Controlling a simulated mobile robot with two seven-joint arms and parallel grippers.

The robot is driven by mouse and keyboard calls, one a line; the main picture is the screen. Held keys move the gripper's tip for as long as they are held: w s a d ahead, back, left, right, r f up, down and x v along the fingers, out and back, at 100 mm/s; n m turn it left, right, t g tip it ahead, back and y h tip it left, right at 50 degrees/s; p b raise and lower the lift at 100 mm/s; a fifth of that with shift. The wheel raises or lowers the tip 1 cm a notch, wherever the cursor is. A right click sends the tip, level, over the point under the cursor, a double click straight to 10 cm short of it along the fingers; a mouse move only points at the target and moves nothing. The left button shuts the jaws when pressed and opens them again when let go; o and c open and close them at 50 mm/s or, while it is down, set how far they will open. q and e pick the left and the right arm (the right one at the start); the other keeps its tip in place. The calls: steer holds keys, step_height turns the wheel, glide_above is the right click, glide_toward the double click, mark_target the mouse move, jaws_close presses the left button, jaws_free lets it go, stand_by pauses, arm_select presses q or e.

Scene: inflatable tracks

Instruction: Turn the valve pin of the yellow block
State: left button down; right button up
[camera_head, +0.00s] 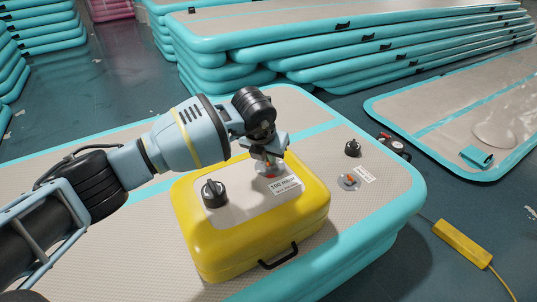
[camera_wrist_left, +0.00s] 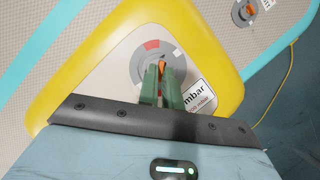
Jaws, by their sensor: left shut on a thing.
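The yellow block (camera_head: 200,247) is an inflated yellow pad with a light top panel, lying on a beige and turquoise track. My left gripper (camera_head: 270,163) points down at the valve near its far right corner. In the left wrist view the block's yellow edge (camera_wrist_left: 85,65) frames a round grey valve with red and white marks. The orange valve pin (camera_wrist_left: 162,64) shows between the green fingers of my left gripper (camera_wrist_left: 159,80), which are shut on it. The fingers hide part of the pin. My right gripper is not in view.
A black cap (camera_head: 213,193) stands on the block's left side, and a black handle (camera_head: 279,256) is on its front. The track (camera_head: 396,181) bears another valve (camera_head: 349,182) and a second black cap (camera_head: 352,148). A yellow device (camera_head: 461,243) with a cable lies on the floor.

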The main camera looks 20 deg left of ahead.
arm_select(q)
steer(key=shift+a+r+m+h+p, duration=0.15)
steer(key=shift+m+h+p, duration=0.25)
steer(key=shift+m, duration=0.7)
steer(key=shift+a+m+h, duration=0.1)
steer(key=shift+m+h, duration=0.5)
steer(key=shift+m, duration=0.8)
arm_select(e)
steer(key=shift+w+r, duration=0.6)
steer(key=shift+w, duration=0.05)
arm_select(q)
steer(key=shift+g, duration=0.3)
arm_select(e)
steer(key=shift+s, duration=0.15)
arm_select(q)
steer(key=c, duration=1.6)
jaws_free()
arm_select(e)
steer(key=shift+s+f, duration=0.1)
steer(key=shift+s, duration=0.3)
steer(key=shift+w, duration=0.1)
